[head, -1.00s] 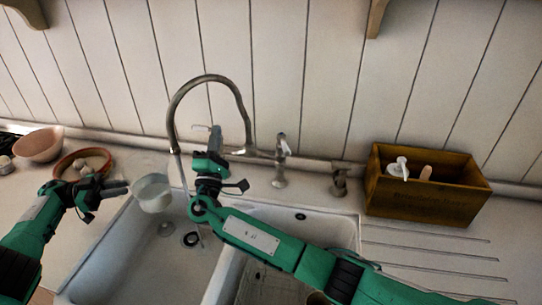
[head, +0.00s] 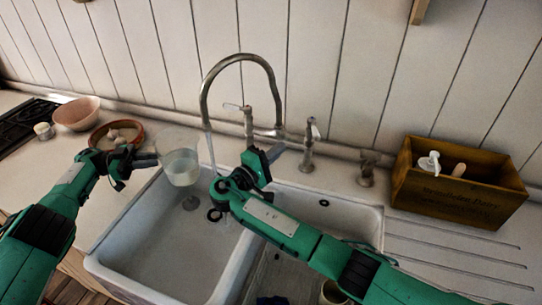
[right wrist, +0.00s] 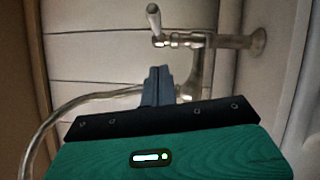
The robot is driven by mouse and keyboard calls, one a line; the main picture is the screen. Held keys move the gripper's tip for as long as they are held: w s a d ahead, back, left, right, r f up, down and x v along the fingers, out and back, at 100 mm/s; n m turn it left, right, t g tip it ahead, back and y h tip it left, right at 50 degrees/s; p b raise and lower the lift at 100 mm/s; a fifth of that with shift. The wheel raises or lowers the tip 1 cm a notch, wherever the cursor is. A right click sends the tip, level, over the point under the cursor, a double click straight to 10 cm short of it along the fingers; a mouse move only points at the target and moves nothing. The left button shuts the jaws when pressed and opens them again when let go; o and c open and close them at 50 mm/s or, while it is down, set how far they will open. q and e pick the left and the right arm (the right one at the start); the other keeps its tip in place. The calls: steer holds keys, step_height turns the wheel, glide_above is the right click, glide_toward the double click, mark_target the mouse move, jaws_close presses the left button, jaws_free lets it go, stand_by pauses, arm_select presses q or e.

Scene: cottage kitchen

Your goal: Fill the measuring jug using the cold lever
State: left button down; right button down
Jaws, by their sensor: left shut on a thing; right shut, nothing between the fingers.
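The clear measuring jug (head: 182,168) is upright over the left sink basin, with pale liquid below its rim. My left gripper (head: 148,160) is shut on its left side. A thin water stream (head: 211,150) falls from the curved spout (head: 205,90) and appears just right of the jug, not into it. The tap has a left lever (head: 234,107) and a right lever (head: 314,130); I cannot tell which is cold. My right gripper (head: 276,152) is shut and empty, between and below the levers. In the right wrist view its fingers (right wrist: 158,85) sit below a white-handled lever (right wrist: 154,20), apart from it.
The white double sink (head: 150,272) lies below my arms. A wooden box (head: 455,195) with a dispenser stands on the right drainer. A pink bowl (head: 76,114) and a terracotta dish (head: 96,139) stand at the left. A short tap fitting (head: 367,172) stands right of the levers.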

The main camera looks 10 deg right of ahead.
mark_target(314, 129)
steer(key=w+d+r, duration=0.1)
steer(key=w+d, duration=0.1)
steer(key=d, duration=0.5)
steer(key=shift+w+d+r, duration=0.15)
steer(key=shift+d+r, duration=0.05)
steer(key=shift+d, duration=0.15)
steer(key=shift+d+n+t+y, duration=0.35)
steer(key=shift+n+t+y, duration=0.15)
steer(key=shift+t, duration=0.2)
steer(key=d+n+t+y, duration=0.6)
steer(key=d+n+y, duration=0.2)
steer(key=y, duration=0.6)
steer(key=shift+d+n+y, duration=0.3)
steer(key=shift+n, duration=0.5)
steer(key=shift+d+r, duration=0.1)
steer(key=shift+r, duration=0.1)
